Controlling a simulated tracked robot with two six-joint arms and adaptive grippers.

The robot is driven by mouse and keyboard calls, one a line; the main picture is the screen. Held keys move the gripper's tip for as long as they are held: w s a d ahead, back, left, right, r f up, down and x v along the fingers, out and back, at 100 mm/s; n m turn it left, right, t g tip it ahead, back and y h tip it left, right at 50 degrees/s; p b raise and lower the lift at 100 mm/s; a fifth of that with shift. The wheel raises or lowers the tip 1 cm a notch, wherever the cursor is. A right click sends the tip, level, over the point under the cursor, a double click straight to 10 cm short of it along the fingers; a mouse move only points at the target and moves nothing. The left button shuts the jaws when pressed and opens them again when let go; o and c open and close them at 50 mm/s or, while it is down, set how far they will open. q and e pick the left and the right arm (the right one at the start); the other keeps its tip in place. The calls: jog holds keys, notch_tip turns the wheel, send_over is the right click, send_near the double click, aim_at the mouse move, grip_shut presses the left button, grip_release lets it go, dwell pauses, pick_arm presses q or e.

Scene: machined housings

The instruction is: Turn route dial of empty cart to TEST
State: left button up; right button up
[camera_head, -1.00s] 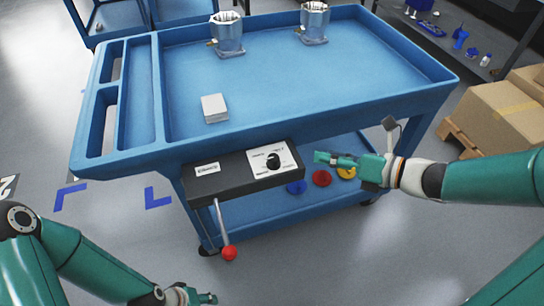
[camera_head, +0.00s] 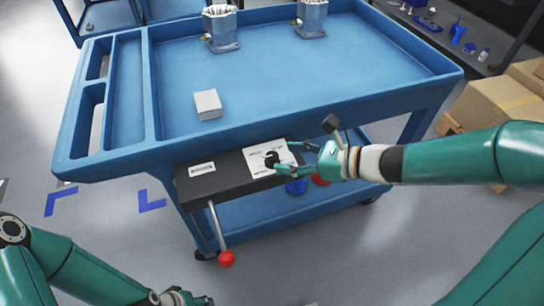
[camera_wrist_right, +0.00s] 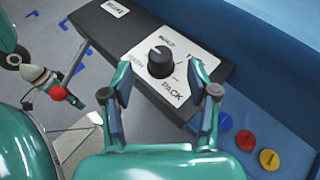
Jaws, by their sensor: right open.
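The route dial is a black knob (camera_head: 271,158) on a white label plate (camera_head: 262,170) at the right end of a dark control box (camera_head: 222,182) on the cart's front. In the right wrist view the knob (camera_wrist_right: 161,62) stands between and just beyond my open fingertips, with PACK printed nearest me and BUILD on the far side; a third word is partly hidden by a finger. My right gripper (camera_head: 287,158) is open and reaches the dial from the right; contact cannot be told. My left gripper (camera_head: 201,299) is low at the bottom edge, its jaws unclear.
The blue cart (camera_head: 290,110) carries two metal housings (camera_head: 221,28) (camera_head: 311,18) and a white block (camera_head: 208,104) on its top tray. A red-tipped lever (camera_head: 226,258) hangs below the box. Coloured discs (camera_wrist_right: 245,140) lie on the lower shelf. Cardboard boxes (camera_head: 498,105) stand at right.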

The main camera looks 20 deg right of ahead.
aim_at(276, 157)
jog(key=x, duration=0.5)
jog(key=shift+a, duration=0.1)
